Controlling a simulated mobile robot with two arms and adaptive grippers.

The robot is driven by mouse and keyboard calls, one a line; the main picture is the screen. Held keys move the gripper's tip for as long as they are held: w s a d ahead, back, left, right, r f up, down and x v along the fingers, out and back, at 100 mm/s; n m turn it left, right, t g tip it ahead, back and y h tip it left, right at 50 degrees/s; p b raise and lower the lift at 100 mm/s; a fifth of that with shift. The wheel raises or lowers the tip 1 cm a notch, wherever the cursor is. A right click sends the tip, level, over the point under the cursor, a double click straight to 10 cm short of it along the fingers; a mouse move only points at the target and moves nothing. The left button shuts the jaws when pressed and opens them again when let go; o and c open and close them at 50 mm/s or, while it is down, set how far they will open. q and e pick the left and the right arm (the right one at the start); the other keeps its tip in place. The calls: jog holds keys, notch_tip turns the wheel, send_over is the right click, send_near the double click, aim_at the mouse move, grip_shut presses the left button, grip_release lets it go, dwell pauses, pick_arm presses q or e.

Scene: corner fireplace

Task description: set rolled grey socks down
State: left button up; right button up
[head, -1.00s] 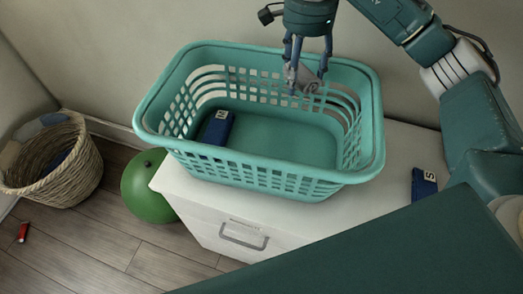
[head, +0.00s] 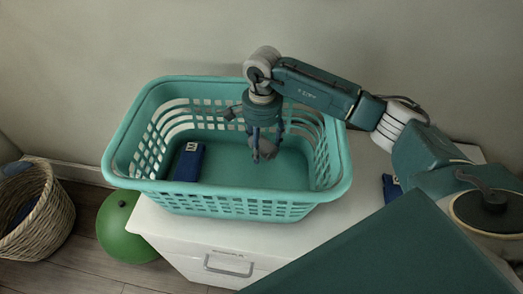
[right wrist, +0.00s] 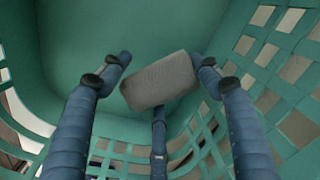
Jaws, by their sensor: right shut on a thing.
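My right gripper (head: 265,150) reaches down inside the teal laundry basket (head: 225,209), right of its middle. It is shut on the rolled grey socks (head: 266,149), a small grey roll. In the right wrist view the roll (right wrist: 160,80) sits between the blue fingers, with the teal basket floor (right wrist: 130,30) behind it. I cannot tell whether the roll touches the floor. My left gripper is not in view.
A dark blue box (head: 188,162) lies in the basket's left part. The basket stands on a white cabinet (head: 180,246). Another blue box (head: 391,187) lies on the cabinet's right. A green ball (head: 125,228) and a wicker basket (head: 37,215) are at left.

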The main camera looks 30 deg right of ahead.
notch_tip(320, 180, down, 4)
jog(key=shift+r+p, duration=0.15)
jog(key=shift+p, duration=0.25)
jog(key=shift+f, duration=0.2)
jog(key=o, duration=1.1)
